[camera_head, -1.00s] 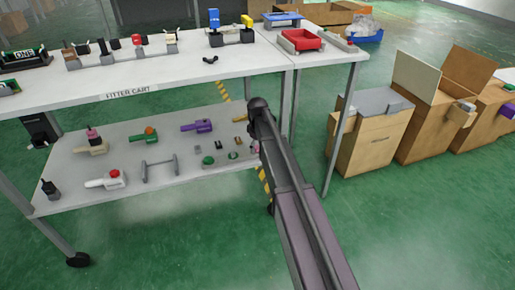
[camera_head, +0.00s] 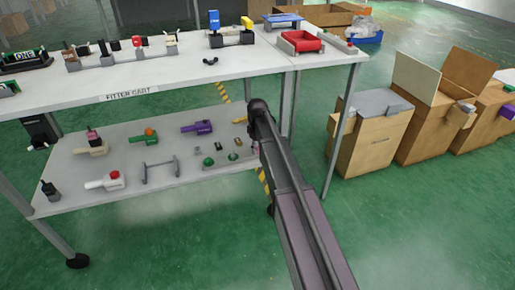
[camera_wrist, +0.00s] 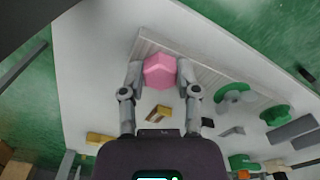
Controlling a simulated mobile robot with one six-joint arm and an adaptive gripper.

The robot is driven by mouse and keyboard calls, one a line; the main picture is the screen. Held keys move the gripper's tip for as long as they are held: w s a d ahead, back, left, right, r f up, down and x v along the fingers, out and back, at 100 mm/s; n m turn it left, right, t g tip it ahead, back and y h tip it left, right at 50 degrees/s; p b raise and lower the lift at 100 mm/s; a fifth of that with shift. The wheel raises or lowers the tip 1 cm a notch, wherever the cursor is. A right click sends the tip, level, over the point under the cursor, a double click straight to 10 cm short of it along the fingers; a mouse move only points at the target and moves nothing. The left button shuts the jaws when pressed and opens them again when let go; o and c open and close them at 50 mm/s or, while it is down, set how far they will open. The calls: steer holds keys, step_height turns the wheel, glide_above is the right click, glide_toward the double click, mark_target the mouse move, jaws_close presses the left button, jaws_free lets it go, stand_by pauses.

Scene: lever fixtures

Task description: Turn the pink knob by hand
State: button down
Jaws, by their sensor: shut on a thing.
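The pink knob (camera_wrist: 160,66) is faceted and sits at the top middle of the wrist view, against a pale ribbed strip on the white shelf. My gripper (camera_wrist: 160,75) has one finger on each side of the knob, and both fingertips touch it. The gripper is shut on the knob. In the head view my own arm covers the gripper and the knob at the right end of the lower shelf. I cannot tell how far the knob is turned.
Green round parts (camera_wrist: 235,94) lie to the right of the knob, and a small brass-coloured part (camera_wrist: 158,113) lies between my fingers. In the head view the lower shelf (camera_head: 215,175) holds several knob and lever fixtures. Cardboard boxes (camera_head: 368,140) stand on the floor to the right.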

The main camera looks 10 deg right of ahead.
steer(key=m, duration=0.5)
steer(key=shift+m, duration=0.4)
steer(key=m, duration=0.5)
steer(key=shift+a, duration=0.15)
steer(key=m, duration=0.5)
steer(key=shift+m, duration=0.4)
steer(key=m, duration=0.5)
steer(key=shift+a, duration=0.1)
steer(key=shift+m, duration=0.3)
steer(key=shift+c, duration=1.7)
jaws_free()
steer(key=shift+w, duration=0.1)
steer(key=shift+n, duration=0.5)
